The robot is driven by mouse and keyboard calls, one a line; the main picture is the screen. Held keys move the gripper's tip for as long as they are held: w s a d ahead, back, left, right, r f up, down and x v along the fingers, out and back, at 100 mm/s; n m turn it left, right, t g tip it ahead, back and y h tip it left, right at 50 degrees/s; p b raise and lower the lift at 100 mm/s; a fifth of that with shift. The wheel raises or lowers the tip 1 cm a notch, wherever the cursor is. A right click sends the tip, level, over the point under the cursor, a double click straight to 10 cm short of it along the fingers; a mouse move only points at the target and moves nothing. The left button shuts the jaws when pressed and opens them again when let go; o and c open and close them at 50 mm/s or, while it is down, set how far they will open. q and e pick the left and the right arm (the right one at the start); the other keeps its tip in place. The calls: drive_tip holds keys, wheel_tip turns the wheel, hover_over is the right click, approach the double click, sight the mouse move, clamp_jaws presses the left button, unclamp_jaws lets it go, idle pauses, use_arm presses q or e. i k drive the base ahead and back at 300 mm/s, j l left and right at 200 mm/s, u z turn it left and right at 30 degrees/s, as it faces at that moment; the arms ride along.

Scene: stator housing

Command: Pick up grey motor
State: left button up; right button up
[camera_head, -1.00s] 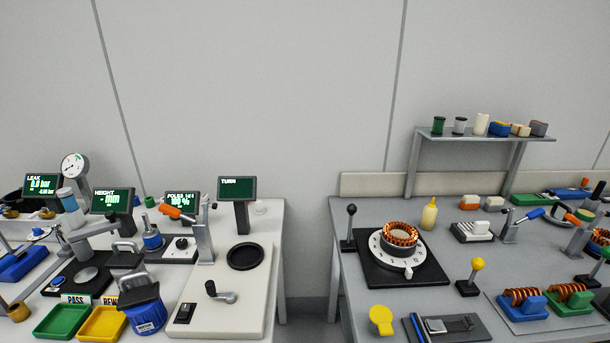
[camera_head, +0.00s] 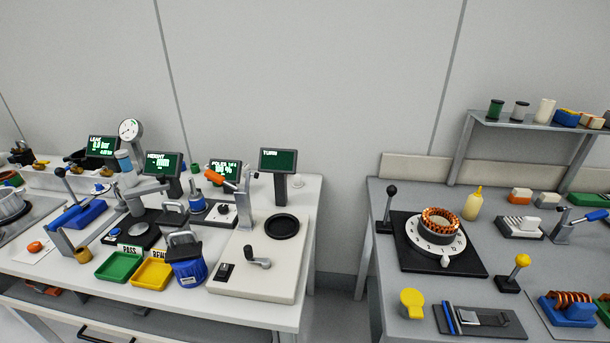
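I cannot pick out a grey motor with certainty. A silver-grey round body (camera_head: 10,206) stands on a dark plate at the left edge of the left table, partly cut off. A copper-wound ring (camera_head: 440,221) sits on a white dial on the right table. Neither of my grippers is in view.
The left table holds a green tray (camera_head: 119,267), a yellow tray (camera_head: 151,273), small screens, lever presses and a crank plate (camera_head: 254,282). A gap separates it from the right table (camera_head: 400,320). A shelf (camera_head: 540,124) stands at the right back.

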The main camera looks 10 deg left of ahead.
sight(169, 222)
drive_tip(key=u, duration=1.25)
drive_tip(key=i+j+z, duration=0.15)
drive_tip(key=j+z, duration=0.25)
drive_tip(key=j, duration=0.55)
drive_tip(key=j+z, duration=0.35)
drive_tip(key=j, duration=0.6)
drive_tip(key=i, duration=0.05)
